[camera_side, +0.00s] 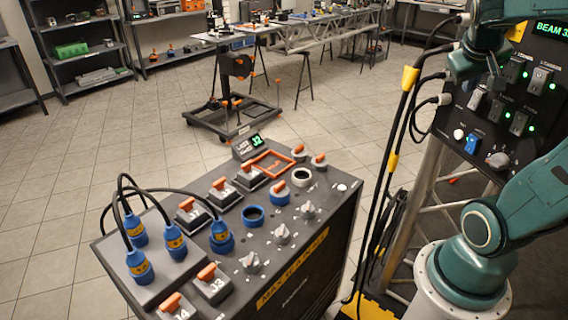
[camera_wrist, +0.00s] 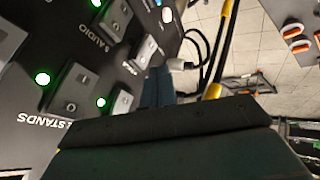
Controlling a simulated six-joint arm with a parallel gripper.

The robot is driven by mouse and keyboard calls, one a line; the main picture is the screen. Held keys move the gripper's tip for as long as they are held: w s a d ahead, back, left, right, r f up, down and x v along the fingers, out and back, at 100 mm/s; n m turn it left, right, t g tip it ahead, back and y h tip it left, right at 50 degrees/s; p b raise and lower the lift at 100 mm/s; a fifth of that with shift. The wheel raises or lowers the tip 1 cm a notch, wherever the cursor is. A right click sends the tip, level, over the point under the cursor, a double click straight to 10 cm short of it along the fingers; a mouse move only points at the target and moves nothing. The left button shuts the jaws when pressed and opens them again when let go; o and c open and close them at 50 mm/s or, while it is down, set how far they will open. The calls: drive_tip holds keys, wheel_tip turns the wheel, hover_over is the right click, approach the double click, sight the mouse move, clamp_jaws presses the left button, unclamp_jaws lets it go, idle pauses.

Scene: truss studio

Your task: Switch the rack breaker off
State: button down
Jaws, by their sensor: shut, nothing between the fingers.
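The rack panel (camera_side: 500,110) stands at the right in the side view, with rows of grey switches and lit green lamps. In the wrist view, switches labelled AUDIO (camera_wrist: 115,18) and STANDS (camera_wrist: 76,88) show close up, their lettering turned over, with green lamps lit beside them. I cannot read which switch is the rack breaker. My gripper (camera_wrist: 157,88) is shut and empty in the wrist view, with its dark fingers close to the panel. In the side view my wrist is in front of the panel's upper left, and the fingertips are hard to make out.
Cables with plugs (camera_side: 445,99) stick out of the panel's left edge, near my gripper. A distribution case (camera_side: 300,230) with orange-levered switches and blue plugs stands to the left. Tiled floor lies beyond.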

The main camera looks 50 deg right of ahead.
drive_tip(key=v, duration=1)
drive_tip(key=shift+r, duration=0.55)
drive_tip(key=shift+d, duration=0.15)
idle(0.3)
drive_tip(key=w+a+f+n+t+y, duration=0.3)
drive_tip(key=w+a+f+n+t, duration=0.15)
drive_tip(key=w+a+f, duration=0.35)
drive_tip(key=s+a+f+n+y, duration=0.1)
drive_tip(key=a+f+n+y, duration=0.1)
drive_tip(key=a, duration=0.4)
drive_tip(key=s+a+f+n+y, duration=0.1)
drive_tip(key=a+f+n+y, duration=0.1)
drive_tip(key=a, duration=0.4)
drive_tip(key=shift+s+a+f+y, duration=0.3)
drive_tip(key=shift+s+a+y, duration=0.1)
